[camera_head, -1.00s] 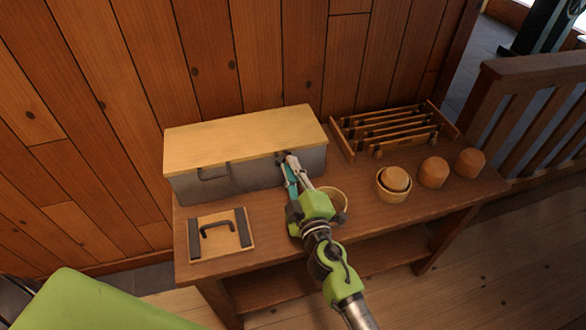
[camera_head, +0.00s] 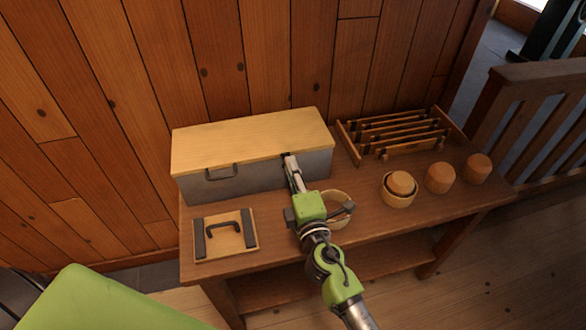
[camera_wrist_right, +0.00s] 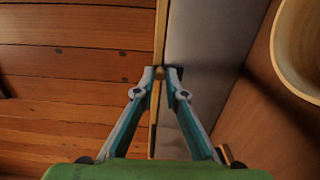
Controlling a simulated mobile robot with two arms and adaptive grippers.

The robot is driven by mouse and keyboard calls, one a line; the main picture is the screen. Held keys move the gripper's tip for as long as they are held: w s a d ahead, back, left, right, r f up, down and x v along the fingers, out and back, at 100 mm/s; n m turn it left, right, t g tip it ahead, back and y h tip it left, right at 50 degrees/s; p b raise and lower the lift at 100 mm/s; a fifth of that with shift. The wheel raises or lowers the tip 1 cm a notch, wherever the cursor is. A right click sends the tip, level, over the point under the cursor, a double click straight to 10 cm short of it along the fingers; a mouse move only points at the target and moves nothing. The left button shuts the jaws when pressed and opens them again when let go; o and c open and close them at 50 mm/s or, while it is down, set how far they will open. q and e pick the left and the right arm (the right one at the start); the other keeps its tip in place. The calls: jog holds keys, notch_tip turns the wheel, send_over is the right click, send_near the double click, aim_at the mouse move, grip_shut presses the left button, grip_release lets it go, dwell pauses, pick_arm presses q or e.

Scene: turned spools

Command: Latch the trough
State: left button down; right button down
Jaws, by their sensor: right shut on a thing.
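The trough (camera_head: 270,174) is a long grey box with a light wooden lid (camera_head: 250,139), at the back left of the bench in the head view. The lid lies shut on it, and a dark handle (camera_head: 221,172) is on its front. My right gripper (camera_head: 289,157) is at the trough's front, right of the handle, just under the lid's edge. My left gripper is out of view.
A board with a dark handle (camera_head: 225,236) lies in front of the trough. A round wooden bowl (camera_head: 337,218) stands close to my right gripper. A slatted rack (camera_head: 400,136), a cup holding a spool (camera_head: 398,199) and two spools (camera_head: 440,178) are farther right.

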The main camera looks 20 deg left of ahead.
jog(key=shift+f, duration=0.1)
jog(key=c, duration=2)
grip_release()
jog(key=shift+c, duration=0.2)
jog(key=shift+s, duration=0.1)
jog(key=v, duration=1.2)
